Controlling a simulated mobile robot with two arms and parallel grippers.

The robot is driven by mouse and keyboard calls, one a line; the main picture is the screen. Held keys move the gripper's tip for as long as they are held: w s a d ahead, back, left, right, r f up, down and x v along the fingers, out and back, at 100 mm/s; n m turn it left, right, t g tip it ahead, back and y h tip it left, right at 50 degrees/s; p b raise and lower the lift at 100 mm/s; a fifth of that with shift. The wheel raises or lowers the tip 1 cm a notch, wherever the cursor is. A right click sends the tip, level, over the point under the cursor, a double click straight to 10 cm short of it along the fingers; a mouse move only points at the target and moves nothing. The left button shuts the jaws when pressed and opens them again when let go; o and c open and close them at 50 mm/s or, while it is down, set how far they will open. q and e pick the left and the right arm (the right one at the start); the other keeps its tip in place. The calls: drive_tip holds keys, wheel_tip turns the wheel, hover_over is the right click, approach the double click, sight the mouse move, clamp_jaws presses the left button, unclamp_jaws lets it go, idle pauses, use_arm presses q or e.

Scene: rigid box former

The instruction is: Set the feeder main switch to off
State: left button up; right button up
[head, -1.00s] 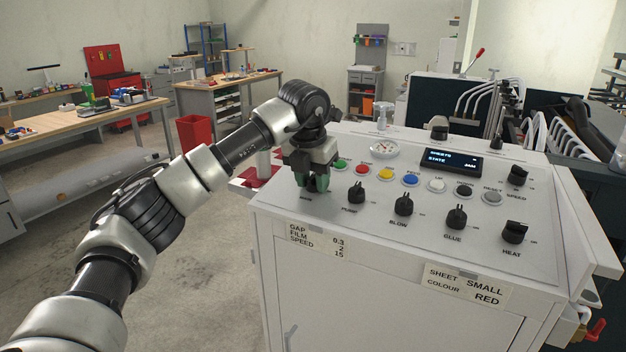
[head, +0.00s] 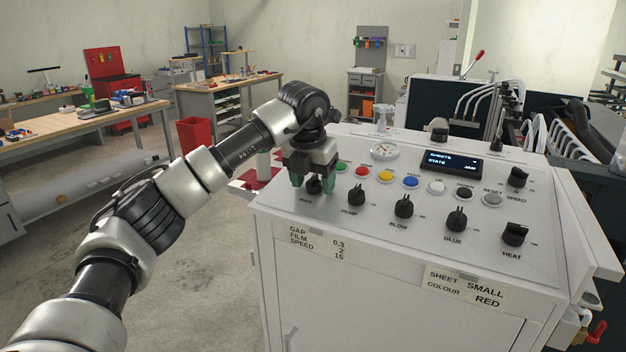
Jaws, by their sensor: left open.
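The main switch (head: 313,187) is the small black knob at the left end of the lower knob row on the white control panel. The small label in front of it is hard to read. My left gripper (head: 314,187) points down over this knob, its green fingertips spread on either side of it. The gripper is open, and the knob shows in the gap. The knob's upper part is partly hidden, and I cannot tell which way its pointer faces. My right gripper is out of view.
Other black knobs, PUMP (head: 355,196), BLOW (head: 403,206), GLUE (head: 456,218) and HEAT (head: 514,233), run to the right. Coloured buttons such as the green one (head: 341,167) sit close behind the gripper. The display (head: 451,163) reads STATE JAM.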

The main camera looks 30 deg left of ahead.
use_arm(q)
drive_tip(key=b+v, duration=0.1)
drive_tip(key=v, duration=1)
drive_tip(key=shift+b, duration=0.4)
drive_tip(key=shift+f, duration=0.15)
